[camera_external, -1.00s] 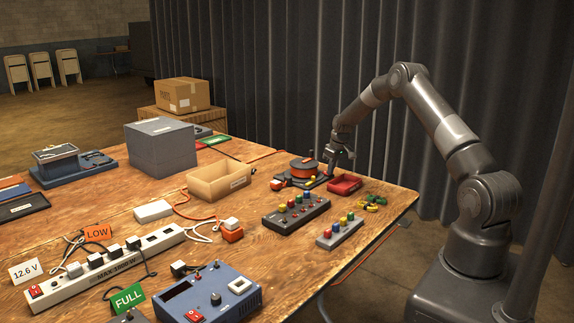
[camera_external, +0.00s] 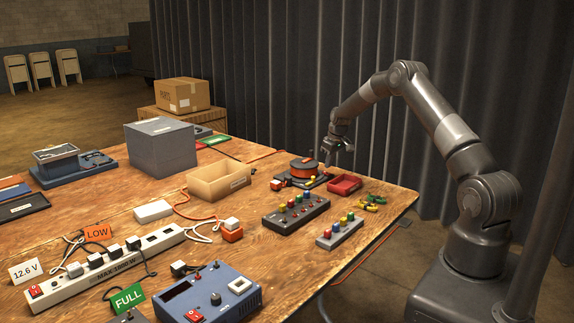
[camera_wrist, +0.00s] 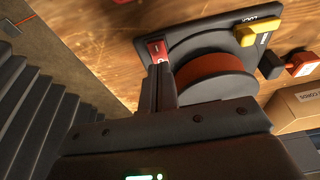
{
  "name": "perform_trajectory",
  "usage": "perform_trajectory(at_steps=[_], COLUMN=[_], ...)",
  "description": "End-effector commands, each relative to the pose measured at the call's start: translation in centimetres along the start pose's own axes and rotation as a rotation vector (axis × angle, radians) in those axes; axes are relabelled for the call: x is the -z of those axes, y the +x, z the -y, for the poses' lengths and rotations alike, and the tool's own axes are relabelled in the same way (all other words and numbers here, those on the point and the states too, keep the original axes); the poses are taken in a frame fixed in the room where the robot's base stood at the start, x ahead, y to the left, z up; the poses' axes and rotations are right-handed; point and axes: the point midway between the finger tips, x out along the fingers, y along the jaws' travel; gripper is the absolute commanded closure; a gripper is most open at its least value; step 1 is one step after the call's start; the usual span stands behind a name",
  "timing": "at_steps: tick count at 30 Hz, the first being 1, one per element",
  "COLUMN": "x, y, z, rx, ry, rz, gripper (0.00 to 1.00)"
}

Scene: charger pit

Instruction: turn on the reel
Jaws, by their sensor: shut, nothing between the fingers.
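The reel (camera_external: 303,167) is an orange drum with a dark top on a dark base plate, near the table's far edge. In the wrist view its orange drum (camera_wrist: 215,78) lies right of the fingers, and a small red rocker switch (camera_wrist: 158,49) sits at the plate's corner. My gripper (camera_external: 332,150) is shut and empty, above the reel's right side. In the wrist view my gripper's fingertips (camera_wrist: 161,68) overlap the lower edge of the red switch; I cannot tell whether they touch it. A yellow lever (camera_wrist: 258,32) is on the plate too.
A button box (camera_external: 296,216) stands in front, a tan bin (camera_external: 219,181) to the left. A dark corrugated curtain (camera_external: 270,70) hangs behind the table.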

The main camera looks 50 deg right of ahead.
Motion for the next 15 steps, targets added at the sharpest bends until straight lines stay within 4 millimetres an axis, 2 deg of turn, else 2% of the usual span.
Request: perform_trajectory(at_steps=[1,6,15], x=[0.3,-0.4,-1.7], y=[-1.2,-4.7,-9.8], z=[-0.1,-0.1,0.0], rx=[-0.003,-0.002,-0.001], ry=[0.000,0.001,0.000], rz=[-0.005,-0.003,-0.002], gripper=[1.00,1.00,1.00])
